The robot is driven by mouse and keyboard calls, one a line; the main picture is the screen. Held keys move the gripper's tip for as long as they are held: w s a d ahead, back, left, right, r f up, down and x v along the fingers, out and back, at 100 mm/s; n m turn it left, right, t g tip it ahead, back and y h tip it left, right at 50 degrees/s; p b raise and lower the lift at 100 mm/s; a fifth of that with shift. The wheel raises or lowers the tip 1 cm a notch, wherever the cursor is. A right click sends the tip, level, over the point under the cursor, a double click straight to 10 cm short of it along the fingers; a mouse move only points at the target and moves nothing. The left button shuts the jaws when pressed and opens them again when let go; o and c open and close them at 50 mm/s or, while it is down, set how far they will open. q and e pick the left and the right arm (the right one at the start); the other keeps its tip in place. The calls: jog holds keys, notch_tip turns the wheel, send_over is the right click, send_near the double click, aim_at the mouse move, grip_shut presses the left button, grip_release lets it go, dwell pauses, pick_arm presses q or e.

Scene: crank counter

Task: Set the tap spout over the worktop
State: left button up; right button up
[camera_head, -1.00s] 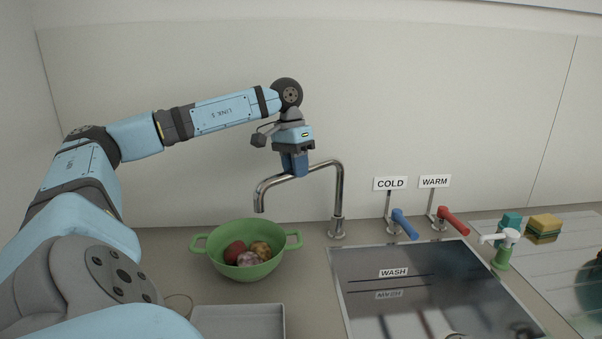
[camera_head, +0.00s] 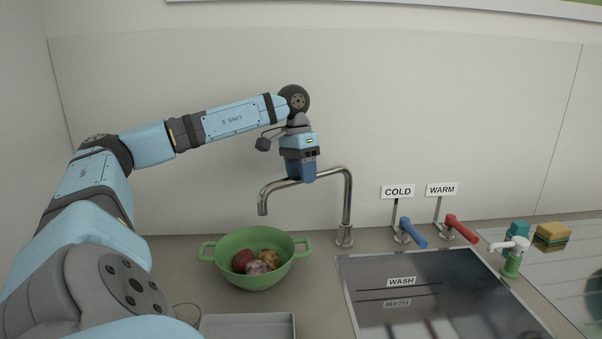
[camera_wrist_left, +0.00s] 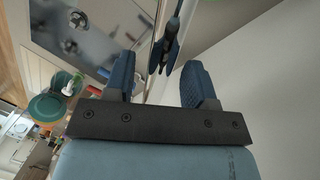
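The chrome tap spout (camera_head: 330,172) arches from its base at the sink's left edge. Its outlet points down, and in the head view it hangs left of the sink, just above the green bowl's back rim. My left gripper (camera_head: 300,179) is at the spout's top stretch, pointing down, and its fingers hide part of the pipe. In the left wrist view my left gripper (camera_wrist_left: 159,78) has its two blue fingers apart, with the dark, shiny spout (camera_wrist_left: 166,45) showing in the gap. I cannot tell whether either finger touches it. My right gripper is not in view.
A green bowl (camera_head: 228,274) holding round items and a grey tray (camera_head: 246,325) stand on the worktop (camera_head: 180,245). Right of the tap are a blue COLD lever (camera_head: 412,234), a red WARM lever (camera_head: 462,229), the WASH sink (camera_head: 430,300), a soap dispenser (camera_head: 513,260) and sponges (camera_head: 551,236).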

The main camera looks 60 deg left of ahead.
pick_arm(q)
notch_tip(320, 180, up, 14)
jog(key=a+p, duration=0.2)
jog(key=p, duration=0.4)
jog(key=shift+a+f, duration=0.25)
jog(key=shift+a, duration=0.05)
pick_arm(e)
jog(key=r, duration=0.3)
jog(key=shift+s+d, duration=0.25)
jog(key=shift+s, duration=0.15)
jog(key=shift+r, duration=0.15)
